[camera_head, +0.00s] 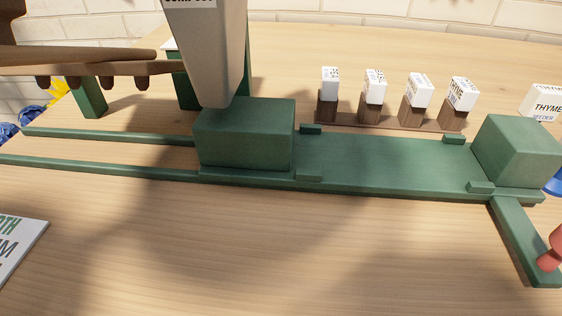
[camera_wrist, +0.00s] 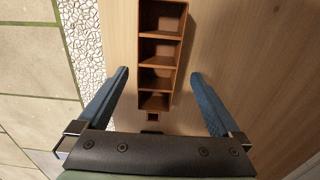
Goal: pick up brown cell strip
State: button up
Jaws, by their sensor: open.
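The brown cell strip (camera_wrist: 161,60) shows in the wrist view as a row of several open, empty-looking square cells running away from my gripper. My gripper (camera_wrist: 160,73) is open, with one blue finger to the left and one to the right of the strip's near half. Gaps show between both fingers and the strip in the picture. I cannot tell how far above it the fingertips are. My gripper is not seen in the head view, and I cannot make out the strip there for certain.
A green block (camera_head: 245,135) stands on a green track beneath a grey hopper (camera_head: 208,50). Another green block (camera_head: 517,150) stands at the right. Labelled white-topped markers (camera_head: 374,90) line the back.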

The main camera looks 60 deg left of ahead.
jog(key=f+b, duration=0.3)
jog(key=f, duration=0.1)
jog(key=shift+s+d+f+b, duration=0.1)
jog(key=shift+s+f+b, duration=0.1)
jog(key=shift+f+b, duration=0.2)
jog(key=shift+r, duration=0.1)
jog(key=c, duration=1.5)
